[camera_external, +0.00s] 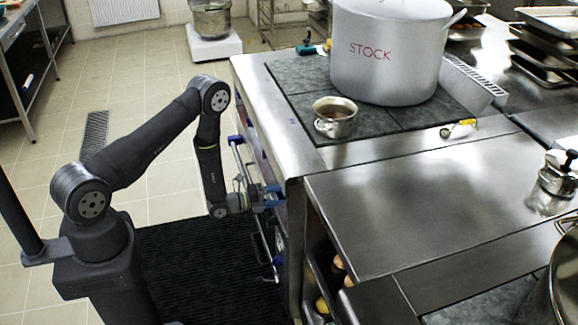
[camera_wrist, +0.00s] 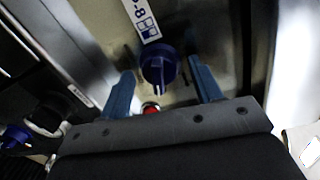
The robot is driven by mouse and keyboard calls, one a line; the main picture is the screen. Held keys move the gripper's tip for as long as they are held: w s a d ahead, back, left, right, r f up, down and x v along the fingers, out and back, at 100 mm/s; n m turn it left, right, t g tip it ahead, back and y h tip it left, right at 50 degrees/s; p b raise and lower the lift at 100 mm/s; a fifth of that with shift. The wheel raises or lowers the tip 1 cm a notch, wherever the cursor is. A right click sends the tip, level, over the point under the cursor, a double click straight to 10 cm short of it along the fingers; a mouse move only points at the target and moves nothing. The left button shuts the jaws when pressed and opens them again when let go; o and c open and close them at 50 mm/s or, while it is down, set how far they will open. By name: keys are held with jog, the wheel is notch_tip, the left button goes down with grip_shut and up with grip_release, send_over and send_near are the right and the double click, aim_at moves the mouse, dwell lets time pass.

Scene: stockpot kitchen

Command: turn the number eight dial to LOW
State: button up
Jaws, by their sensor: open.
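In the wrist view a dark blue dial (camera_wrist: 158,66) sits on the metal front panel, under a white label (camera_wrist: 142,18) printed with an 8 and a small square diagram. A pale mark shows on the dial's lower side. My gripper (camera_wrist: 164,80) is open, with one blue finger on each side of the dial and gaps between them. I cannot tell how far the fingertips are from the panel. In the external view my gripper (camera_external: 272,194) is at the front face of the steel range (camera_external: 300,168), and the dial is hidden there.
A small red light (camera_wrist: 150,107) shows below the dial. Another blue knob (camera_wrist: 15,136) is at the lower left of the wrist view. A large stockpot (camera_external: 385,50) and a small pot (camera_external: 335,118) stand on the range top.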

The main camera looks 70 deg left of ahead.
jog(key=s+r, duration=0.1)
jog(key=s, duration=1.6)
jog(key=shift+s+d, duration=0.2)
jog(key=shift+d, duration=0.05)
jog(key=shift+w, duration=0.15)
jog(key=w, duration=1.1)
jog(key=w+f, duration=0.1)
jog(key=w, duration=0.5)
jog(key=shift+w+a, duration=0.1)
jog(key=shift+a, duration=0.15)
jog(key=shift+w, duration=0.15)
jog(key=shift+n, duration=0.4)
jog(key=n, duration=0.6)
jog(key=shift+a+h, duration=0.1)
jog(key=shift+h, duration=0.3)
jog(key=n, duration=0.4)
jog(key=shift+h, duration=0.3)
jog(key=n, duration=0.3)
jog(key=shift+a+n, duration=0.1)
jog(key=shift+n, duration=0.3)
dwell(0.4)
